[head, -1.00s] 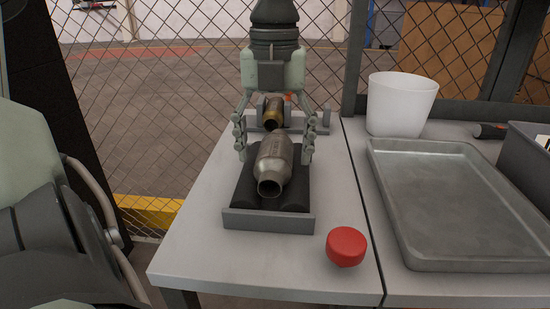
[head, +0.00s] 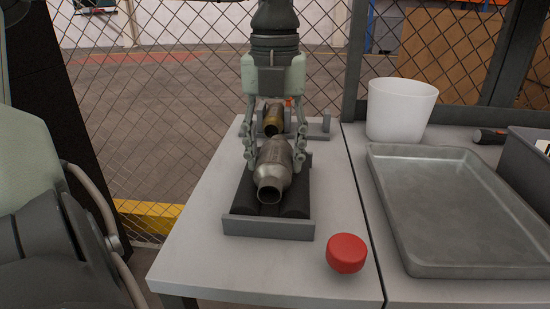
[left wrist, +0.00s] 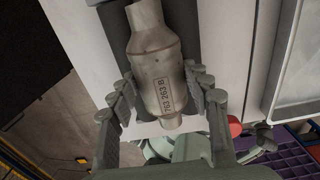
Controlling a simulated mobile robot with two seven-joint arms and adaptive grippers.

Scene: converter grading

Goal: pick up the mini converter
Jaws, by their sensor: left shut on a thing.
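A silver converter (head: 273,170) with a wide body and narrow open ends lies lengthwise on a dark padded cradle (head: 268,228). It also shows in the left wrist view (left wrist: 157,65), with a stamped number on its side. My left gripper (head: 275,157) comes down from above and is shut on the silver converter, with fingers on both sides of its body. A smaller brass-coloured converter (head: 273,119) lies behind it, partly hidden by the gripper. A grey jointed part at the lower right of the left wrist view may be my right gripper (left wrist: 263,138); its jaws are unclear.
A red round cap (head: 346,253) stands near the table's front. A metal tray (head: 440,264), a white bin (head: 400,110) and a grey box (head: 528,160) are on the right. A mesh fence (head: 180,110) stands behind. Bare table lies left of the cradle.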

